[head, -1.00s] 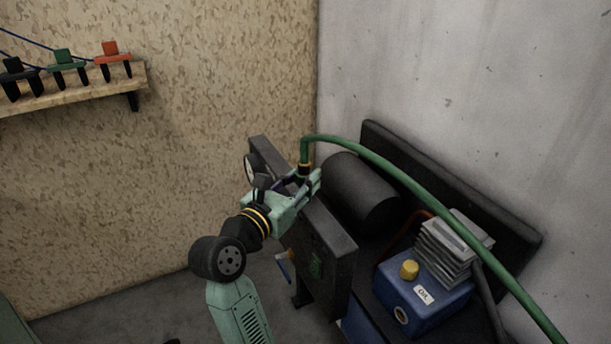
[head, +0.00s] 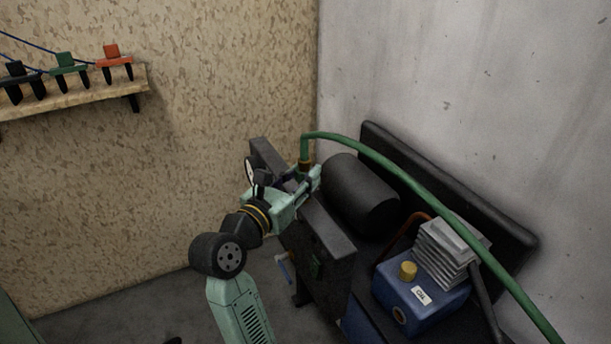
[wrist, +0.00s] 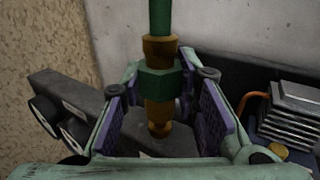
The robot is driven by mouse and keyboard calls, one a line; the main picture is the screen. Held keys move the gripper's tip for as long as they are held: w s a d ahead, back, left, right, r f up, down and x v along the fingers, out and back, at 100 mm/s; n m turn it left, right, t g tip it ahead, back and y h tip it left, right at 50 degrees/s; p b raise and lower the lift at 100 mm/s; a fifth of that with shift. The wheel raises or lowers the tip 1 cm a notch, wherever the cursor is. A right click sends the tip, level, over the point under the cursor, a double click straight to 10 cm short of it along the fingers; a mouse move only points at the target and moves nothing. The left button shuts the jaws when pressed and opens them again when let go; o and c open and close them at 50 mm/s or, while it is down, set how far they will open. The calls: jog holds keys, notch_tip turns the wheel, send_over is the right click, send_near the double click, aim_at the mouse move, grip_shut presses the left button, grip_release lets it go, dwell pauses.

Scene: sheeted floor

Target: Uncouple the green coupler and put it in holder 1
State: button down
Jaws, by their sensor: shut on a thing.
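The green coupler (wrist: 160,82) has a green hex body with brass-coloured parts above and below it, on the end of a green hose (head: 402,182). My gripper (head: 305,182) is at the coupler, over the dark machine block. In the wrist view its purple-padded fingers (wrist: 160,118) stand on either side of the coupler, and it is shut on it. The coupler is upright. Its lower brass end is at the grey block top (wrist: 180,142); I cannot tell whether it is still joined there. Holders in black (head: 18,80), green (head: 66,68) and red (head: 113,63) stand on a shelf; no number is readable.
The wooden shelf (head: 80,97) is on the chipboard wall at upper left. A dark cylinder (head: 360,192) and a blue unit (head: 418,297) with a yellow cap and silver fins stand right of my gripper. The hose arches over them. Space between shelf and machine is clear.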

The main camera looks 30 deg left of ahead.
aim_at(302, 145)
jog(key=shift+r+p, duration=1.5)
jog(key=shift+r, duration=0.2)
jog(key=shift+r+p, duration=2)
